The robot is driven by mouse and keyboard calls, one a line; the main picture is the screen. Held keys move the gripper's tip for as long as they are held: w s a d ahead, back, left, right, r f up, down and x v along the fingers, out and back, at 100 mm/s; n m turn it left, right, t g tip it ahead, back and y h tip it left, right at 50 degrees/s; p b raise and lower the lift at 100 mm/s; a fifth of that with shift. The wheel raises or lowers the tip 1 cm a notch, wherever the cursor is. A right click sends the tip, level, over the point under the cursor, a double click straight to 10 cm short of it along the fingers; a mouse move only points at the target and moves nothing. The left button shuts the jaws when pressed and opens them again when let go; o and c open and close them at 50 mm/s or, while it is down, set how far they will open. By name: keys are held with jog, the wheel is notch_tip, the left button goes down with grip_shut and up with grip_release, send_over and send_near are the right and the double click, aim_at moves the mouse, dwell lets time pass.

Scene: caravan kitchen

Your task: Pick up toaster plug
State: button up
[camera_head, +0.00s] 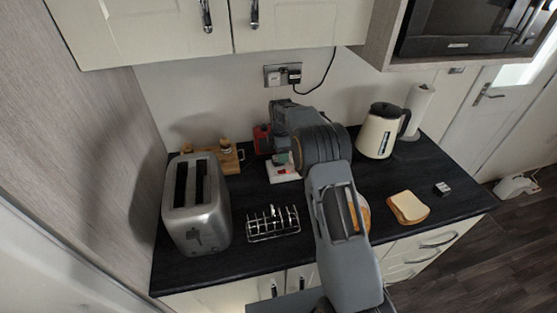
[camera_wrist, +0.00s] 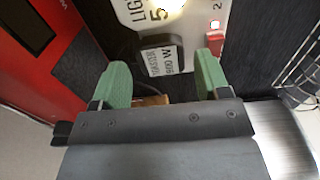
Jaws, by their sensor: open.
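The toaster plug (camera_wrist: 160,55) is a dark block with a white label, part of which reads "900 W". In the wrist view it is on a white panel (camera_wrist: 195,22) marked "LIGHT" and "5". My gripper (camera_wrist: 162,80) is open, its two green fingers spread apart. The plug shows between and just beyond the fingertips, nothing held. In the head view my arm hides the plug; the white panel (camera_head: 282,175) shows under my gripper (camera_head: 282,160) on the dark counter. The silver toaster (camera_head: 197,205) stands at the left.
A wire toast rack (camera_head: 272,224) stands in front of the panel; a red object (camera_head: 262,139) is behind it. A wooden board (camera_head: 222,162) is to the left. A kettle (camera_head: 380,132), bread (camera_head: 408,207) and a small block (camera_head: 442,188) are at right. A socket (camera_head: 283,75) is on the wall.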

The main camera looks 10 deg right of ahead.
jog(key=shift+f+p, duration=0.4)
jog(key=shift+f, duration=1.25)
jog(key=shift+c, duration=0.3)
jog(key=c, duration=0.6)
jog(key=shift+c, duration=0.2)
jog(key=shift+r, duration=0.15)
